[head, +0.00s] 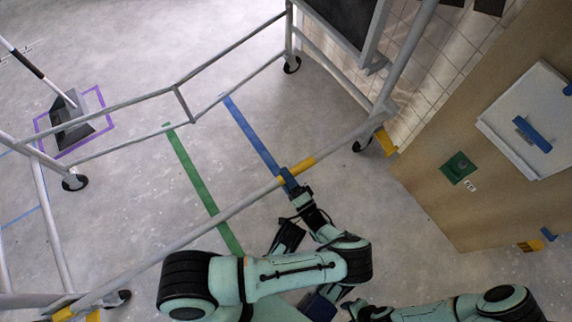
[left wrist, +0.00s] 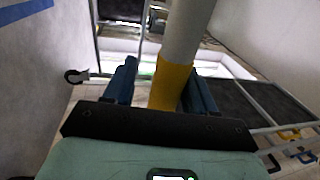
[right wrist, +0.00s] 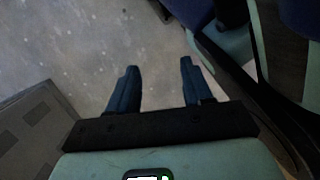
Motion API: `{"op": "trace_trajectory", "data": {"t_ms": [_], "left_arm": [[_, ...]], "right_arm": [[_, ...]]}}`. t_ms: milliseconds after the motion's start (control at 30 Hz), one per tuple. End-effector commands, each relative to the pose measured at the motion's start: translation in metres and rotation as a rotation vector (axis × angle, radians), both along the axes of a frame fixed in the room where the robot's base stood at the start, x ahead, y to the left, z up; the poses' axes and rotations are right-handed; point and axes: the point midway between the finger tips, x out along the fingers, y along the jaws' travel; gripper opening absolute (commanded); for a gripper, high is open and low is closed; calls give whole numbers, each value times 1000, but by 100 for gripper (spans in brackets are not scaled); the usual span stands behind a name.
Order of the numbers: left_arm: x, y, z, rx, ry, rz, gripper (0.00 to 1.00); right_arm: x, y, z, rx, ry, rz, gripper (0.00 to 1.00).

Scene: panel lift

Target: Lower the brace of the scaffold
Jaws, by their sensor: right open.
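The scaffold is a frame of grey tubes on wheels. Its near long tube, which looks like the brace (head: 232,208), runs diagonally from lower left to upper right in the head view and carries a yellow band (head: 301,167). My left gripper (head: 288,179) is at this band. In the left wrist view the band (left wrist: 171,88) lies between the blue fingers (left wrist: 160,85), closer to the right one, with a gap on the left. My right gripper (right wrist: 159,85) is open and empty above the floor, low in the head view and mostly hidden there by my arm.
Casters (head: 75,182) support the frame. A dark dustpan-like object (head: 80,122) stands in a purple square. Green (head: 200,185) and blue floor stripes run beneath.

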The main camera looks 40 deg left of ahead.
Motion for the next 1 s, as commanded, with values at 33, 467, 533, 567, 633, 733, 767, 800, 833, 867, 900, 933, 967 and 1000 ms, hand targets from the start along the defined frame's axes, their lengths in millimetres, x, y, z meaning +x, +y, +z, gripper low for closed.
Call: {"op": "trace_trajectory", "data": {"t_ms": [33,467,533,567,633,733,767,800,833,867,900,933,967,1000], "left_arm": [[0,0,2,1,0,0,56],[0,0,85,4,-5,1,56],[0,0,103,1,-5,0,56],[0,-1,111,1,-5,0,56],[0,0,129,2,-6,0,56],[-1,0,152,1,-5,2,56],[-1,0,158,2,-4,1,56],[-1,0,166,2,-4,1,56],[0,0,172,2,-4,1,56],[0,0,177,2,-4,1,56],[-1,0,182,2,-3,2,56],[0,0,186,1,-3,1,56],[0,0,189,1,-4,0,56],[0,0,193,0,-3,0,56]], "right_arm": [[1,0,0,0,-2,1,50],[59,7,36,-12,-197,20,50],[73,9,46,-16,-242,23,50],[78,9,51,-17,-259,24,50],[91,12,62,-19,-303,28,50],[108,14,78,-23,-361,29,50],[112,15,82,-23,-376,31,50],[118,16,87,-23,-395,31,50],[122,16,91,-25,-409,32,50],[126,17,94,-26,-422,32,50],[126,18,97,-24,-423,33,50],[122,19,98,-19,-413,36,50],[119,21,99,-15,-406,37,50],[116,22,100,-12,-398,39,50]]}}
